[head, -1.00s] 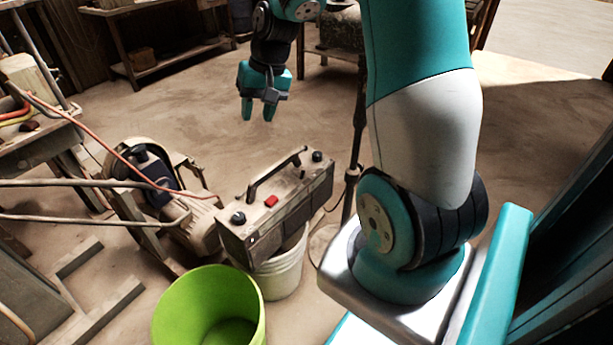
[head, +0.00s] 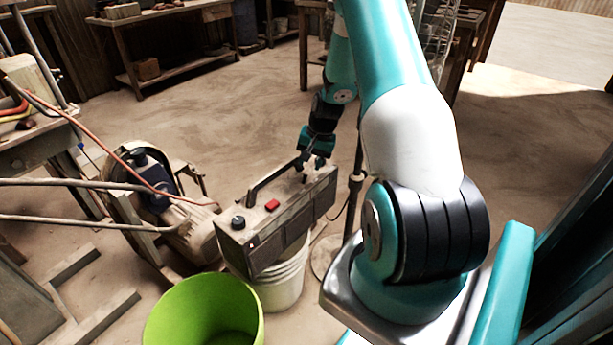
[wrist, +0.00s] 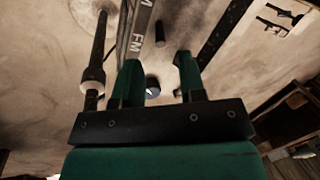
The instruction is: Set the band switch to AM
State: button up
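The radio (head: 280,228) is a worn grey-brown box with a dark carrying handle (head: 273,180). My gripper (head: 311,164) is just above its far right end. In the wrist view its two green fingers (wrist: 159,78) are spread, with a visible gap between them. A small dark upright peg (wrist: 159,34), which looks like the band switch, stands ahead of the fingertips, apart from them. Next to it is a strip with the letters "FM" (wrist: 137,43); farther up only an "M" shows. A round dark knob (wrist: 152,86) shows between the fingers.
The radio rests on a white bucket (head: 282,285), with a green bucket (head: 205,310) in front. It has a red button (head: 272,205) and a knob (head: 238,222). A motor-like machine (head: 150,185) is to the left. The floor behind is open.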

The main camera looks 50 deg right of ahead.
aim_at(304, 179)
jog(key=x, duration=0.5)
jog(key=shift+a+b, duration=0.1)
jog(key=shift+b, duration=0.2)
grip_shut()
